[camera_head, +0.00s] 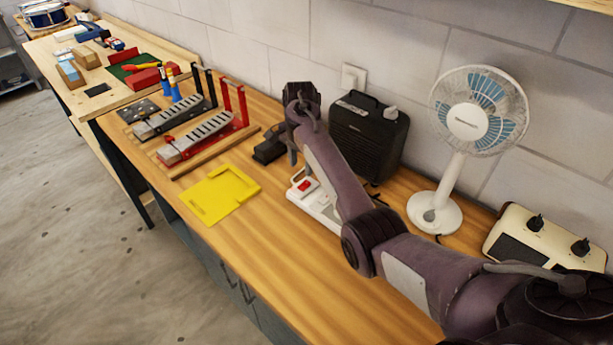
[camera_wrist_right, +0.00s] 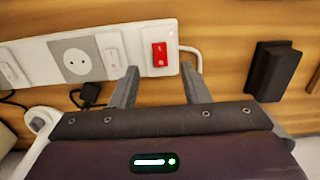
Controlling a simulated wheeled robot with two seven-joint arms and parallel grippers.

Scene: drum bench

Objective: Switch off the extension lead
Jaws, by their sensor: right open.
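The white extension lead (camera_head: 318,206) lies on the wooden bench, partly hidden behind my right arm in the head view. It also shows in the right wrist view (camera_wrist_right: 134,62), with a red rocker switch (camera_wrist_right: 159,54) at one end. The red switch (camera_head: 304,185) shows in the head view too. A grey socket and small white switches sit along the lead. My right gripper (camera_wrist_right: 158,83) is open and empty, its fingertips at the lead's near edge in the picture, on either side of the red switch. I cannot tell whether they touch the lead. My left gripper is out of view.
A black heater or speaker (camera_head: 369,138) stands by the wall, with a white fan (camera_head: 463,125) to its right. A cream box with black knobs (camera_head: 545,238) is far right. A black block (camera_head: 268,150), yellow plate (camera_head: 220,193) and metal-bar racks (camera_head: 205,137) lie left of the lead.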

